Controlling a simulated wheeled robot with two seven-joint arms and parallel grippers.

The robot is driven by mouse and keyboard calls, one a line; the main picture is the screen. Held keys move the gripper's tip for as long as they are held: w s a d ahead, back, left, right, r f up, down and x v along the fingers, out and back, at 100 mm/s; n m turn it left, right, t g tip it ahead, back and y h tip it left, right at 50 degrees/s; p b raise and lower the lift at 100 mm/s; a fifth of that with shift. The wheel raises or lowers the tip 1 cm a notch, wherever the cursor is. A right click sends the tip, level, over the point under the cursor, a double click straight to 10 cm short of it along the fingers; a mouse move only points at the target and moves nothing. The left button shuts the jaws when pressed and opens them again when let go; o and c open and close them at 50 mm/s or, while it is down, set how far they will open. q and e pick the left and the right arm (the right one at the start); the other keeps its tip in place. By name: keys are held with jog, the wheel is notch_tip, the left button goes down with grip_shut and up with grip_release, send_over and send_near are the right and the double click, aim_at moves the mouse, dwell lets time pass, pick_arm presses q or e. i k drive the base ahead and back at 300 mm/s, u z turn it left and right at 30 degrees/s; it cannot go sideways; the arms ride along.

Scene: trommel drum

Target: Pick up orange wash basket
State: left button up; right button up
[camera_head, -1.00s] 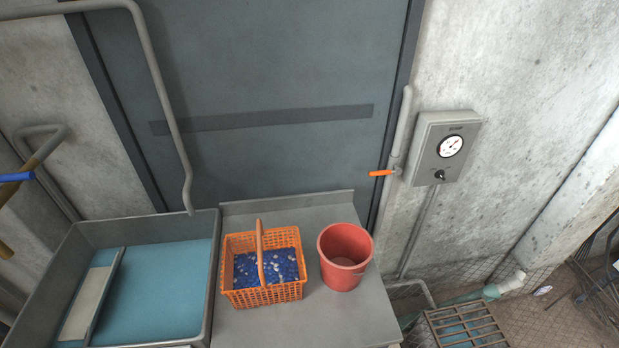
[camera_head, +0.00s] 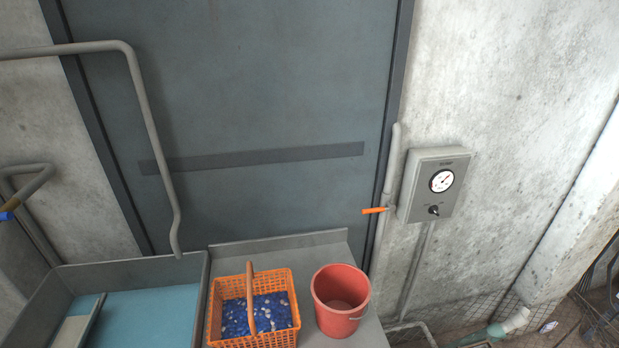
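The orange wash basket (camera_head: 289,328) stands upright on a grey metal counter (camera_head: 275,248) at the bottom centre of the head view. It is a lattice basket with one arched handle (camera_head: 250,298) rising over its middle. Blue and whitish small pieces (camera_head: 268,312) lie inside it. The basket's front bottom edge is close to the lower edge of the picture. Neither of my grippers shows in the head view, and nothing holds the basket.
A red bucket (camera_head: 338,318) stands just right of the basket. A grey sink with blue water (camera_head: 150,315) is to the left, with a bent pipe (camera_head: 150,115) above it. A gauge box (camera_head: 434,185) and an orange-handled valve (camera_head: 374,210) are on the wall behind.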

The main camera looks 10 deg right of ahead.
aim_at(260, 310)
jog(key=z, duration=1.8)
jog(key=k, duration=1.05)
jog(key=u, duration=0.65)
